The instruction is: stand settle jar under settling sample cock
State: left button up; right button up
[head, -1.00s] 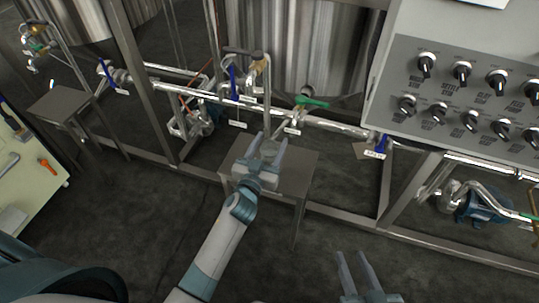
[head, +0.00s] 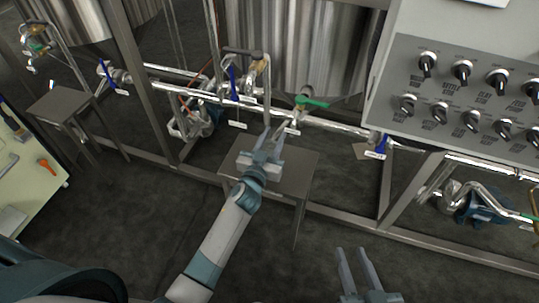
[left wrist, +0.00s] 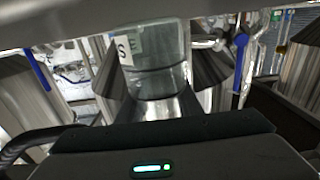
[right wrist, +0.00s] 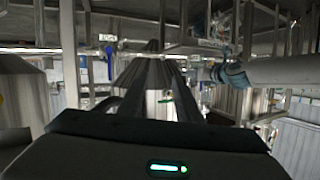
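A clear jar with a white label reading "S" (left wrist: 150,55) fills the middle of the left wrist view, upright. My left gripper (head: 269,140) is closed around the jar's sides, above a small grey stand (head: 292,168). Its fingers largely hide the jar in the head view. A sample cock with a dark handle and brass body (head: 258,66) has a pipe running down just behind the fingertips. Whether the jar touches the stand, or is exactly below the outlet, I cannot tell. My right gripper (head: 357,254) is open and empty, low at the front.
A horizontal steel pipe (head: 330,124) with a green-handled valve (head: 311,102) and a blue lever (head: 232,82) runs behind the stand. A grey control panel (head: 460,120) is at right. Another stand (head: 58,101) is at far left. The floor in front is clear.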

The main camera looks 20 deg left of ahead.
pick_arm(q)
jog(key=shift+r, duration=0.15)
jog(key=shift+c, duration=0.5)
